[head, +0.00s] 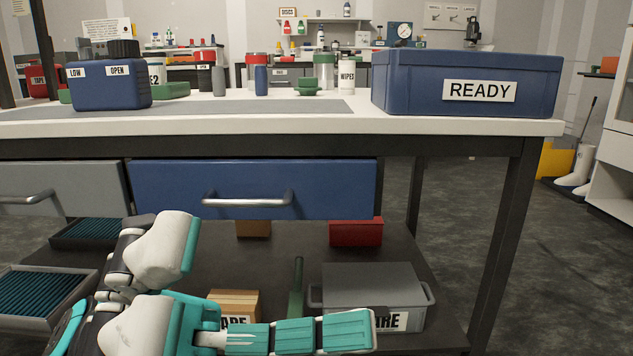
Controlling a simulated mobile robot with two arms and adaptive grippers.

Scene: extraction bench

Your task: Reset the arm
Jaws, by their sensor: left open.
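My left arm comes in from the lower left, in white and teal, and reaches right below the bench drawers. My left gripper (372,319) is at its far end, open, with nothing seen between its fingers. It is in front of the lower shelf and overlaps the grey bin in the picture; the gap between them is hard to judge. My right gripper is not in view.
Below are a closed blue drawer (300,180), a grey bin (375,285), a red box (356,232) and a cardboard box (235,297).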

